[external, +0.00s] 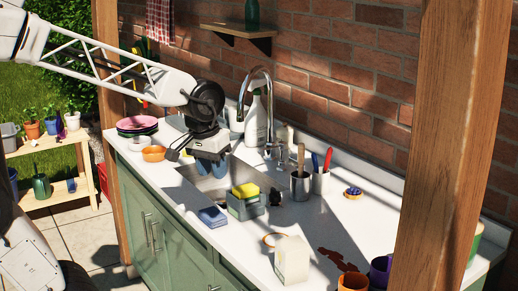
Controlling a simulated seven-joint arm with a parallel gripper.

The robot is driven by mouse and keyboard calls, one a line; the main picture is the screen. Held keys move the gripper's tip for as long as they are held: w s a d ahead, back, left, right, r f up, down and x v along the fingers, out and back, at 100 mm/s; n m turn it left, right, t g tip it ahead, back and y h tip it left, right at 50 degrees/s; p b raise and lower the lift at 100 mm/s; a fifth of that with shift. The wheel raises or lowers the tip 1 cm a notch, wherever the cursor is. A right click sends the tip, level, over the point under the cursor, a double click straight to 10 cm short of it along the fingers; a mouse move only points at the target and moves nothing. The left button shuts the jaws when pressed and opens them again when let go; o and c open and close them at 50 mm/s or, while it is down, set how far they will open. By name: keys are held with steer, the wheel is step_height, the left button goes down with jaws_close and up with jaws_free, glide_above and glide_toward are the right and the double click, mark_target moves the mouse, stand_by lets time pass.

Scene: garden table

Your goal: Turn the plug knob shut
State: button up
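My gripper (212,168) hangs over the left part of the sink, pointing down. Its two bluish fingers look apart, and I see nothing between them. The steel sink basin (262,178) is set in the white counter, partly hidden by my gripper and the sponge holder. A small dark knob-like thing (276,197) stands at the sink's front right, beside the grey sponge holder; I cannot tell if it is the plug knob or how it is turned. My gripper is to its left and apart from it. The drain is hidden.
The tall faucet (270,95) and a white spray bottle (256,122) stand behind the sink. A yellow sponge (245,190), blue cloths (212,216), a utensil cup (300,185) and a white carton (291,260) surround it. A wooden post (440,150) blocks the right.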

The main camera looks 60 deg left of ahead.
steer(key=w+a+f+n+g, duration=0.1)
steer(key=w+a+f+n, duration=0.15)
steer(key=w, duration=0.55)
steer(key=w+a+f+n, duration=0.1)
steer(key=w+a+n, duration=0.3)
steer(key=w, duration=0.4)
steer(key=n+g, duration=0.1)
steer(key=n, duration=0.6)
glide_above(275, 190)
step_height(275, 190, down, 8)
steer(key=shift+d+r, duration=0.1)
steer(key=shift+f, duration=3.95)
jaws_close()
